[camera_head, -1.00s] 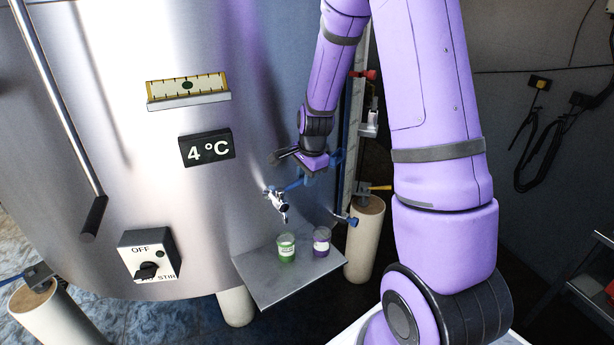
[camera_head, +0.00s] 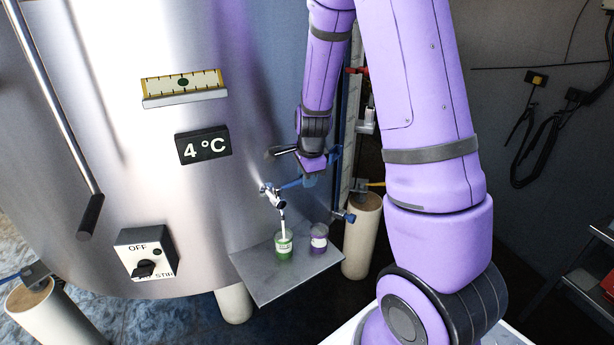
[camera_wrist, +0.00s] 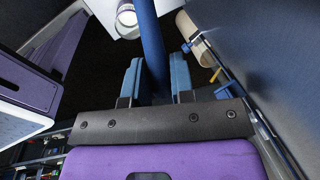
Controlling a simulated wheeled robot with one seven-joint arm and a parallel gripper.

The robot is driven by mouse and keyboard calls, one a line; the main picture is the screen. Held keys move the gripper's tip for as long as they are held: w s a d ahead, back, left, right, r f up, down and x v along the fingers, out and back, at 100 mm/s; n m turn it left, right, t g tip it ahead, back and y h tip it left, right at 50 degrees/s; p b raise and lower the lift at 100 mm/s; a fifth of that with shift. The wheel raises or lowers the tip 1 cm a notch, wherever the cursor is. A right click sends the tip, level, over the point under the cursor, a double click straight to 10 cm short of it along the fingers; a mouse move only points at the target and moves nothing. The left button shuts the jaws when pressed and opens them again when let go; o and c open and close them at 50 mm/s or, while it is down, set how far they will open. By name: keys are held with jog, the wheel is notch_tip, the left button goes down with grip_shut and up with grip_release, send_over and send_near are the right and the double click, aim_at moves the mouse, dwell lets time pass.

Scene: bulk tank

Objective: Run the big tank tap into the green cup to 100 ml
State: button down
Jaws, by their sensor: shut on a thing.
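The big tank (camera_head: 90,120) has a metal tap (camera_head: 275,199) low on its front. A white stream runs from the tap's spout down into the green cup (camera_head: 284,247), which stands upright on a metal shelf (camera_head: 275,285). The level inside and its markings are too small to read. My gripper (camera_head: 310,178) is shut on the tap's blue lever (camera_head: 291,184). In the wrist view, the blue lever (camera_wrist: 150,35) passes between my two blue fingers (camera_wrist: 157,80).
A purple-labelled cup (camera_head: 319,240) stands right of the green cup; it also shows in the wrist view (camera_wrist: 126,15). A switch box (camera_head: 147,254), a 4 °C display (camera_head: 203,147) and a gauge (camera_head: 184,87) are on the tank. A pale leg (camera_head: 362,235) stands right of the shelf.

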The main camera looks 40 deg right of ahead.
jog(key=c, duration=1)
grip_release()
jog(key=shift+o, duration=0.2)
notch_tip(320, 180, up, 11)
jog(key=s, duration=0.2)
jog(key=shift+a+f, duration=0.2)
jog(key=shift+a, duration=0.05)
